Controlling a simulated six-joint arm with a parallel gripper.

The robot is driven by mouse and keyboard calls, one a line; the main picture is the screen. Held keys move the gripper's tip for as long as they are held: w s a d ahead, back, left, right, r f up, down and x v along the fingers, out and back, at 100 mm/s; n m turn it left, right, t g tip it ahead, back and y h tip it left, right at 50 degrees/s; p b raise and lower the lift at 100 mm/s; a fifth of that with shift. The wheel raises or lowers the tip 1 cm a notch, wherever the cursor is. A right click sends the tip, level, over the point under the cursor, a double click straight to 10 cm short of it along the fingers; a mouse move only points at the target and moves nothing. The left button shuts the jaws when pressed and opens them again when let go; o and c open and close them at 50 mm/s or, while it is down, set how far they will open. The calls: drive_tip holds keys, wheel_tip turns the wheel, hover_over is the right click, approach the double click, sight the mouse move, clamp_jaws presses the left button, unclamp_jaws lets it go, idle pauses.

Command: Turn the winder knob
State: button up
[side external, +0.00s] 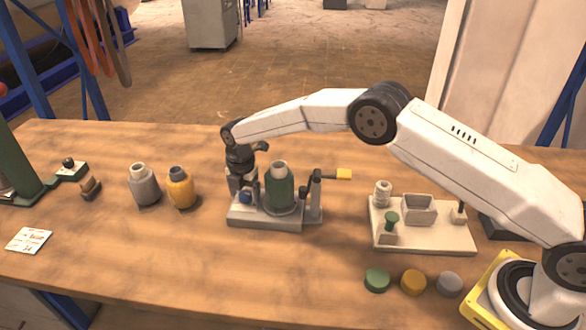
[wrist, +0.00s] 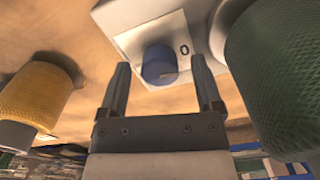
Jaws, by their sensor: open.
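A blue knob (wrist: 160,66) sits on a pale plate marked "0" in the wrist view. In the side view the blue knob (side external: 245,197) shows low on the front left of a grey fixture (side external: 265,223), partly hidden. My gripper (wrist: 160,62) is open, with one finger on each side of the knob and visible gaps between them. In the side view my gripper (side external: 241,176) points down at the fixture's left end. A green ribbed bottle-shaped part (side external: 280,190) stands on the fixture just right of it, and shows large at the right of the wrist view (wrist: 285,80).
A post with a yellow-handled crank (side external: 343,174) stands at the fixture's right. Yellow (side external: 181,190) and grey (side external: 144,187) bottle-shaped parts stand to the left. A cream tray (side external: 430,238) and several coloured caps (side external: 412,281) lie to the right. The front middle of the table is clear.

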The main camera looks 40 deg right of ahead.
clamp_jaws()
idle(0.3)
drive_tip(key=shift+m, duration=3.1)
unclamp_jaws()
